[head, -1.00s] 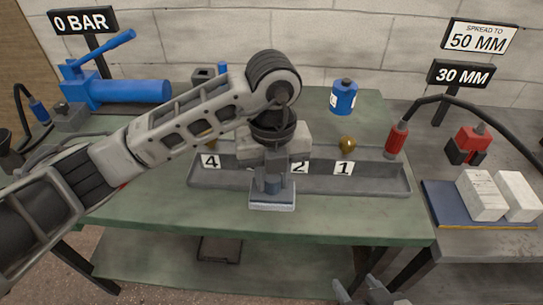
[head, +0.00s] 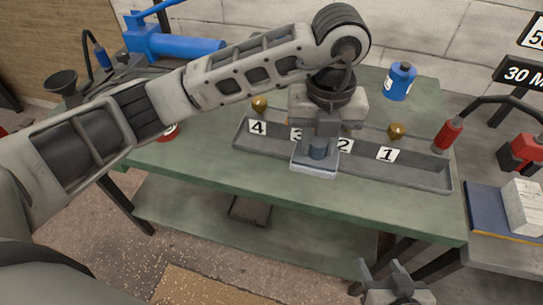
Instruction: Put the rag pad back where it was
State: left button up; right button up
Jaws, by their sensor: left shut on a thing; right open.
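The rag pad (head: 314,164) is a small pale, flat-bottomed block with a dark blue-grey grip. My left gripper (head: 320,143) is shut on its grip from above. In the head view the pad overlaps the front wall of the grey tray (head: 415,180), between labels 3 and 2. I cannot tell whether it touches the tray or the bench. My arm and gripper hide part of the tray behind. My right gripper (head: 393,283) is open and empty at the bottom of the view, in front of the bench.
The tray carries labels 4 to 1, with brass pieces (head: 396,131) behind. A blue pump (head: 175,44) is at back left. The green bench front (head: 225,168) is clear.

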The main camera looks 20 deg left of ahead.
pick_arm(q)
jog(key=s+a+r, duration=0.2)
jog(key=s+a, duration=0.2)
jog(key=a, duration=0.5)
jog(key=s+a+r, duration=0.3)
jog(key=s+a, duration=0.1)
jog(key=a, duration=0.5)
jog(key=w+a+f, duration=0.2)
jog(key=w+f, duration=0.1)
jog(key=w, duration=0.1)
jog(key=w+a+f, duration=0.2)
jog(key=w+f, duration=0.1)
jog(key=w+a+f, duration=0.2)
jog(key=w+f, duration=0.1)
jog(key=w, duration=0.1)
jog(key=shift+w+a+f+b, duration=0.2)
jog(key=shift+w+a+b, duration=0.1)
jog(key=shift+b, duration=0.1)
jog(key=shift+w+a+f+p, duration=0.15)
jog(key=shift+f+p, duration=0.2)
jog(key=shift+f, duration=1.4)
jog(key=shift+f, duration=0.1)
